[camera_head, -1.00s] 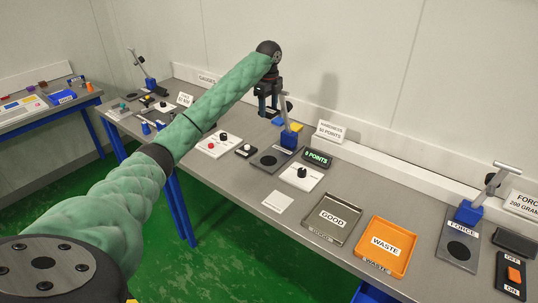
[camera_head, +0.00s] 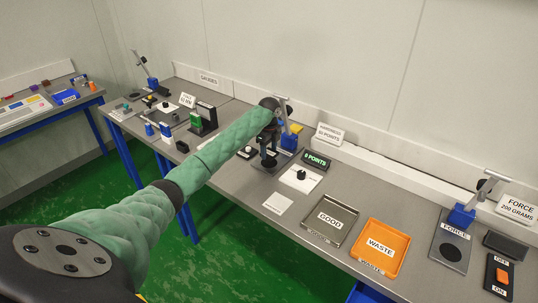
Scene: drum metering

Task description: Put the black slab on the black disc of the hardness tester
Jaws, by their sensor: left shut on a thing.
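My left gripper (camera_head: 268,157) hangs down over the grey base plate (camera_head: 285,159) of the hardness tester, in the middle of the bench. It is shut on the black slab, but the slab is too small and dark to make out between the fingers. The tester's black disc lies under the gripper and is mostly hidden by it. The tester's blue post (camera_head: 291,141) and lever stand just behind and to the right of the gripper. The green display (camera_head: 316,160) beside it reads in points. My right gripper is not in view.
The GOOD tray (camera_head: 345,212), orange WASTE tray (camera_head: 402,243) and force tester (camera_head: 452,247) stand to the right. More instruments stand at the bench's left, including a dark upright device (camera_head: 203,119).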

